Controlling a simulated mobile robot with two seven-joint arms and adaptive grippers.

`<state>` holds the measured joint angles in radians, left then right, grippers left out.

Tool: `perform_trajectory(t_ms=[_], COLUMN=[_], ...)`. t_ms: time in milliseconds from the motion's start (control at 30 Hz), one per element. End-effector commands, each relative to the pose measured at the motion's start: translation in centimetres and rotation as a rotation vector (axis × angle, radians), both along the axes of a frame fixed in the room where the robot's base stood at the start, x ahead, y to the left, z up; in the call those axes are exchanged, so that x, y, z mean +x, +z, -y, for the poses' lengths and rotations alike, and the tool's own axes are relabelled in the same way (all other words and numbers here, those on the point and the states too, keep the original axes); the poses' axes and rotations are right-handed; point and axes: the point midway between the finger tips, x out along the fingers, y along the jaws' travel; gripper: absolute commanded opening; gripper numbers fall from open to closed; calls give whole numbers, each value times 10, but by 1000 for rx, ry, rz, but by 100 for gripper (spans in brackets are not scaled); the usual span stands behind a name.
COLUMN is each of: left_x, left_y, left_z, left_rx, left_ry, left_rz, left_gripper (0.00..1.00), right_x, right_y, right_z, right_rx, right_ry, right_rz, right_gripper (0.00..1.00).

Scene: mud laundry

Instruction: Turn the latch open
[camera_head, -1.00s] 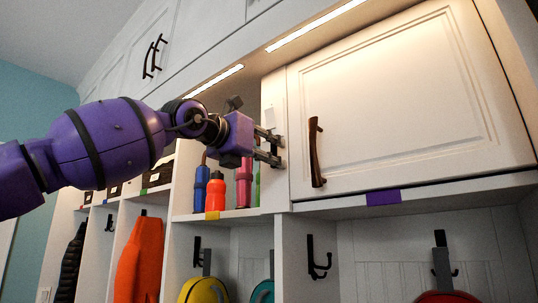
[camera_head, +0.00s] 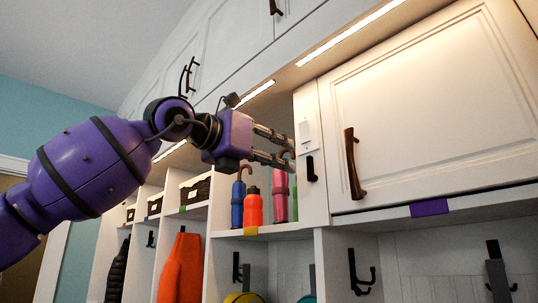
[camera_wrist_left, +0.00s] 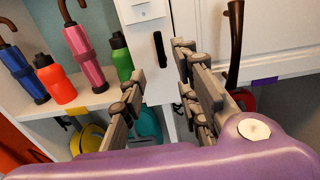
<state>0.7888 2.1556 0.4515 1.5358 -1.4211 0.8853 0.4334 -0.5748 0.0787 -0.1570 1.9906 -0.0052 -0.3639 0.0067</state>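A small black upright latch (camera_head: 311,168) sits on the narrow white panel left of the closed cabinet door. It also shows as a black vertical bar (camera_wrist_left: 160,49) in the left wrist view, beyond the space between my fingers. My left gripper (camera_head: 284,146) is open and empty, just left of the panel, with its fingers pointing right toward it. In the left wrist view its two fingers (camera_wrist_left: 160,72) are well apart, and the latch looks clear of both. My right gripper is not in view.
The white cabinet door (camera_head: 440,110) has a dark curved handle (camera_head: 353,164), close right of the latch. A white plate (camera_head: 305,132) is above the latch. Bottles, including an orange one (camera_head: 253,208), and umbrellas stand on the shelf behind my gripper. Black hooks (camera_head: 361,273) hang below.

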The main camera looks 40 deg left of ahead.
Motion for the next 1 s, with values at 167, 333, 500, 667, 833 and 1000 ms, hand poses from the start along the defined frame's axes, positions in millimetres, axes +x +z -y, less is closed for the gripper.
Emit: perform_trajectory(t_ms=[167, 333, 500, 667, 833, 1000], left_x=[-16, -20, -20, -19, -19, -20], left_y=[1, 0, 0, 0, 0, 0], left_z=[-1, -2, -2, -2, -2, -2], left_rx=[-1, -1, -1, -1, -1, -1], left_ry=[-1, 0, 1, 1, 0, 0], left_rz=[2, -1, -1, 0, 0, 0], left_gripper=[30, 30, 30, 30, 30, 30], right_x=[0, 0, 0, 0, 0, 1], right_y=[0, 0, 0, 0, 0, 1], right_z=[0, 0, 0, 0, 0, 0], right_rx=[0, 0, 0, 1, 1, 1], right_ry=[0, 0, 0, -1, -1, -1], right_rz=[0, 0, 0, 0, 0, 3], right_gripper=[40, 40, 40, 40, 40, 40])
